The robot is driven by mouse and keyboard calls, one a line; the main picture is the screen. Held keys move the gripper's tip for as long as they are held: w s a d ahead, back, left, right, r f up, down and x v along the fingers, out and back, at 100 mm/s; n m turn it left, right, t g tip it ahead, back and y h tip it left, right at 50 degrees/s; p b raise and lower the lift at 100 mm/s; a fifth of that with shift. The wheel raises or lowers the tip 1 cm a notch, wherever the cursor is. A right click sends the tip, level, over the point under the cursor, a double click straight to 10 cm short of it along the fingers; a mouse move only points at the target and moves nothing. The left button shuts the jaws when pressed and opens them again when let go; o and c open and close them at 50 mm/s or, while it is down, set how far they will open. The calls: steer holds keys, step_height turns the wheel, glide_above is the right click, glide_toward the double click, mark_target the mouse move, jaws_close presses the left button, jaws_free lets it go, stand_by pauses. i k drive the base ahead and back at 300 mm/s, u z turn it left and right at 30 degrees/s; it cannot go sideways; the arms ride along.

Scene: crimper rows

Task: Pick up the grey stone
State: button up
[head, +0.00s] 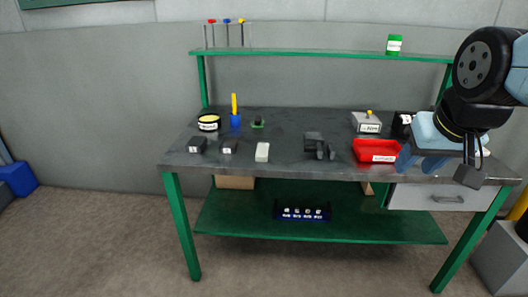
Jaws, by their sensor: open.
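A pale grey oblong block (262,152), which looks like the grey stone, lies near the front edge of the dark bench top, left of centre. Its whole top and front show. My gripper (419,164) is at the right end of the bench, well to the right of the stone.
Two dark labelled blocks (197,145) (228,147) lie left of the stone. A dark vise-like tool (318,146) and a red bin (376,150) stand to its right. A green shelf (300,54) spans the bench's back. The bench top (285,138) around the stone is clear.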

mark_target(262, 153)
steer(key=z, duration=0.1)
steer(key=k, duration=0.4)
steer(key=u, duration=0.55)
steer(key=i, duration=1.05)
steer(key=u, duration=0.15)
